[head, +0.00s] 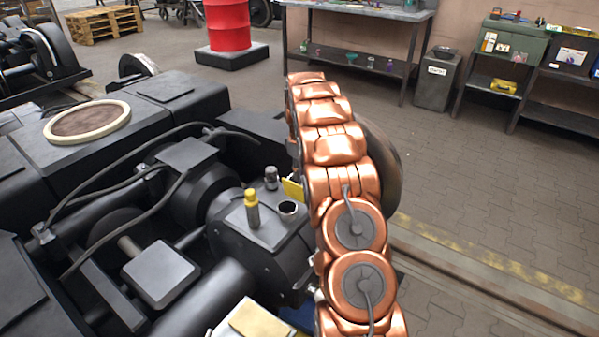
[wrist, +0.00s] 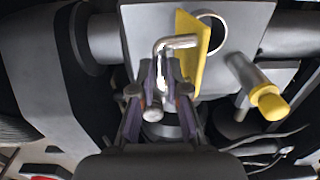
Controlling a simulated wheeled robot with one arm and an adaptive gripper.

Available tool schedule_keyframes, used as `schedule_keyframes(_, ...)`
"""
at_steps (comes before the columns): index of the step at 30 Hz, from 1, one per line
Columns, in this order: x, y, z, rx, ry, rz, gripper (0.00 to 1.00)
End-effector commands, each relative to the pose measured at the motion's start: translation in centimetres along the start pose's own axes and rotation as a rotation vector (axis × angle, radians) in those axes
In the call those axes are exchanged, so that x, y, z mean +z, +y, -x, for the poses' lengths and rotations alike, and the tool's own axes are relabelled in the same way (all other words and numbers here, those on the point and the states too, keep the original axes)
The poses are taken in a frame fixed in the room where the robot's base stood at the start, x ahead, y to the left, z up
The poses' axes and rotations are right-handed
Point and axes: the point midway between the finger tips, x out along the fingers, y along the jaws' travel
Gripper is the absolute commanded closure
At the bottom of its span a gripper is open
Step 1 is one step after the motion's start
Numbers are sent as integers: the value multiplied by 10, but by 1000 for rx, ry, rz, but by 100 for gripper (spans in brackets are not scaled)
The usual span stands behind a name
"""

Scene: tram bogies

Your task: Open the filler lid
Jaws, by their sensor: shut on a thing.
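The filler lid is a yellow plate (wrist: 191,52) with a bent silver handle (wrist: 178,42). It stands tilted up beside the round filler opening (wrist: 212,32) on the grey gearbox housing (wrist: 240,12). My gripper (wrist: 161,78) is shut on the handle, with a finger on each side of it. In the head view a yellow part of the lid (head: 292,188) shows next to the opening (head: 288,208); my copper arm hides the rest of it and my gripper.
A yellow-capped post (head: 252,210) rises from the housing near the opening; it also shows in the wrist view (wrist: 262,92). A short grey fitting (head: 271,178) stands behind the opening. Black cables (head: 120,185) cross the bogie at left. Paved floor (head: 470,200) at right is clear.

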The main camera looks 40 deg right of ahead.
Motion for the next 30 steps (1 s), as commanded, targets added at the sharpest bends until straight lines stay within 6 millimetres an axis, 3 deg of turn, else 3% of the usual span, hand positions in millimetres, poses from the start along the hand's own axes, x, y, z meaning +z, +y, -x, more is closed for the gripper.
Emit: schedule_keyframes(30, 0, -9, 2, 80, -1, 1, 100)
